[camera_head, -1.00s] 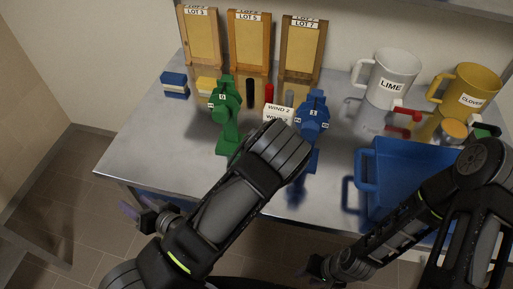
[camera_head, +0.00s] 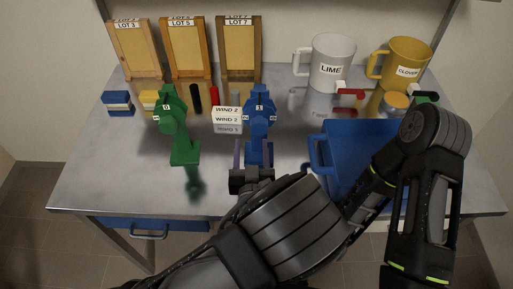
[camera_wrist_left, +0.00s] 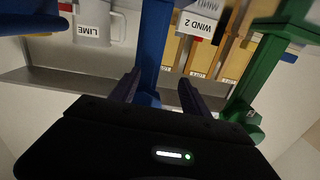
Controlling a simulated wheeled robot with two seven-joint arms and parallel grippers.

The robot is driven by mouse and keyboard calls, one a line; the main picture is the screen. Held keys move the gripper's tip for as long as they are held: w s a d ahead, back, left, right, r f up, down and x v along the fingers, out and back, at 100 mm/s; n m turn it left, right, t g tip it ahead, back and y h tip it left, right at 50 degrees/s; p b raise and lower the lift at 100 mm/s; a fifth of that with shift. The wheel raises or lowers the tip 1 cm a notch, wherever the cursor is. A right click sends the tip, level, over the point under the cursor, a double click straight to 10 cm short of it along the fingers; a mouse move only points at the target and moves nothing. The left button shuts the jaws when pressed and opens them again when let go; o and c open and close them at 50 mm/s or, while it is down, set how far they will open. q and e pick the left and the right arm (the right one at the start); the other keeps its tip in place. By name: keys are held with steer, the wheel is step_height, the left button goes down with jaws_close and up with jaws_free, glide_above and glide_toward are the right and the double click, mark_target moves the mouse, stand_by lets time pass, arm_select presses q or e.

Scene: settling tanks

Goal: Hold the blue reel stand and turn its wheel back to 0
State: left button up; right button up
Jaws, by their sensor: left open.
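The blue reel stand (camera_head: 261,101) stands upright on the metal table, with its wheel at the top and a label that looks like 1 facing me. My left gripper (camera_head: 252,153) is open low at the near side of the blue stand, one finger on each side of its post. In the left wrist view the blue post (camera_wrist_left: 153,48) shows between the two spread fingers of the gripper (camera_wrist_left: 158,88). I cannot tell whether they touch it. My right gripper is hidden; only the right arm's links show at the right.
A green reel stand (camera_head: 174,120) stands to the left. White WIND cards (camera_head: 227,119) sit between the stands. A blue bin (camera_head: 348,142) is close on the right. Behind are LOT boards (camera_head: 191,53), a white LIME mug (camera_head: 331,62) and a yellow CLOVER mug (camera_head: 402,60).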

arm_select(q)
steer(key=shift+s+d+r+h, duration=0.1)
steer(key=shift+d+h, duration=0.15)
steer(key=shift+d, duration=0.3)
steer(key=shift+s+d+r+h, duration=0.1)
steer(key=shift+d+h, duration=0.15)
steer(key=shift+d, duration=0.25)
steer(key=shift+w, duration=0.2)
steer(key=w, duration=1.1)
steer(key=shift+w, duration=0.35)
jaws_close()
